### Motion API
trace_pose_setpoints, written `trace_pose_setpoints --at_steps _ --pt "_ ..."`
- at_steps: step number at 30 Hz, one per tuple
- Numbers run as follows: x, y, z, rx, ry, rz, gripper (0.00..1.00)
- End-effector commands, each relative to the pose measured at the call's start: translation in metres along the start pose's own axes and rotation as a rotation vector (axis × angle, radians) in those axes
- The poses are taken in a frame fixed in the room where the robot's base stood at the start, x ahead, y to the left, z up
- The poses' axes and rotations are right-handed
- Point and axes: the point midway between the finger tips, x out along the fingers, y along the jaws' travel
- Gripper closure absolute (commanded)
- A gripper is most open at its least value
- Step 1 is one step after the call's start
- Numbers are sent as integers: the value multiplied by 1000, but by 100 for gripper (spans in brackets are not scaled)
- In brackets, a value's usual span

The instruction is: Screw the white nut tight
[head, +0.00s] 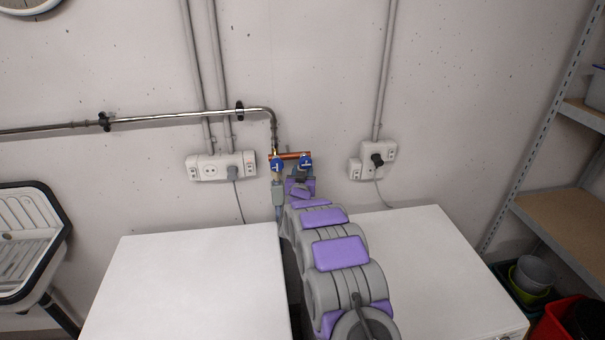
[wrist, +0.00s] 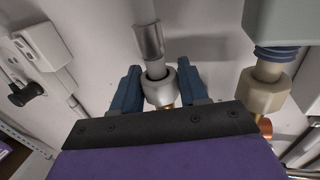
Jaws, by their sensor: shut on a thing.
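The white nut (wrist: 160,90) shows in the wrist view as a pale, faceted ring around the end of a grey hose (wrist: 148,42). A bit of copper-coloured fitting (wrist: 166,105) shows just below it. My gripper (wrist: 157,88) has its two blue fingers on either side of the nut and is shut on it. In the head view my gripper (head: 302,171) is at the right-hand blue valve (head: 305,160), and my arm hides the nut there. How far the nut is threaded on cannot be seen.
A second, beige nut (wrist: 264,92) under a grey-blue connector (wrist: 275,25) is close to the right finger. In the head view the left valve (head: 277,163) and copper pipe (head: 290,156) are beside my gripper. White machine tops (head: 190,275) lie below. A socket (head: 379,152) is at right.

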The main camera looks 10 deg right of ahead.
Motion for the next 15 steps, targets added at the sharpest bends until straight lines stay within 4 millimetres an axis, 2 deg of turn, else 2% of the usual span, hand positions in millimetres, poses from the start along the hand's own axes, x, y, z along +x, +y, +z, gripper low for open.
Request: trace_pose_setpoints --at_steps 15 --pt "3 2 0 3 10 -40 83"
